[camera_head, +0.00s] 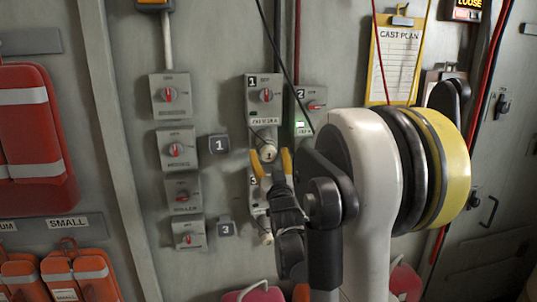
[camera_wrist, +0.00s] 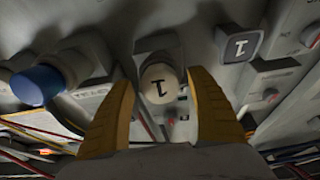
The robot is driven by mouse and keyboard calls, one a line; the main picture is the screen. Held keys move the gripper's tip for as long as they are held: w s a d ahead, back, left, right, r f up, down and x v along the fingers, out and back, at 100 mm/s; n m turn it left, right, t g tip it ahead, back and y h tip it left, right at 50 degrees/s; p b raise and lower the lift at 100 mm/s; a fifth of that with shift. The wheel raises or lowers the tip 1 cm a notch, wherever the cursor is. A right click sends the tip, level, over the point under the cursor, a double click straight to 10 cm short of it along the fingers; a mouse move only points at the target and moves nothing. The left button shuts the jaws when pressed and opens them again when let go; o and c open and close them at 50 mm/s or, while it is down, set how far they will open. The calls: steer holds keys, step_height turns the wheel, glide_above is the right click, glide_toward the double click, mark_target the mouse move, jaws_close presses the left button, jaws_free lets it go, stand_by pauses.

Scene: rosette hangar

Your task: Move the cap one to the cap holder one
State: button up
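Cap one (camera_head: 268,154) is a round cream cap marked 1, on the lower end of the grey wall box numbered 1. In the wrist view, cap one (camera_wrist: 162,84) appears upside down. Cap holder one (camera_head: 219,145) looks to be the small dark grey square marked 1, on the wall left of the cap. It also shows in the wrist view (camera_wrist: 240,47), and no cap is on it. My gripper (camera_head: 270,161) is open, with yellow fingers (camera_wrist: 160,90) on either side of cap one. Gaps show between cap and fingers. I cannot tell how deep the fingers reach.
Box 1 (camera_head: 264,98) and box 2 (camera_head: 311,100) have red knobs. A grey square marked 3 (camera_head: 226,229) and a column of switch boxes (camera_head: 176,150) are on the left. A blue cylindrical part (camera_wrist: 38,85) is close to the left finger. Cables hang down the wall.

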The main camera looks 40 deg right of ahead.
mark_target(269, 156)
steer(key=c, duration=1.3)
steer(key=shift+b+v, duration=0.9)
steer(key=shift+v, duration=2.1)
jaws_close()
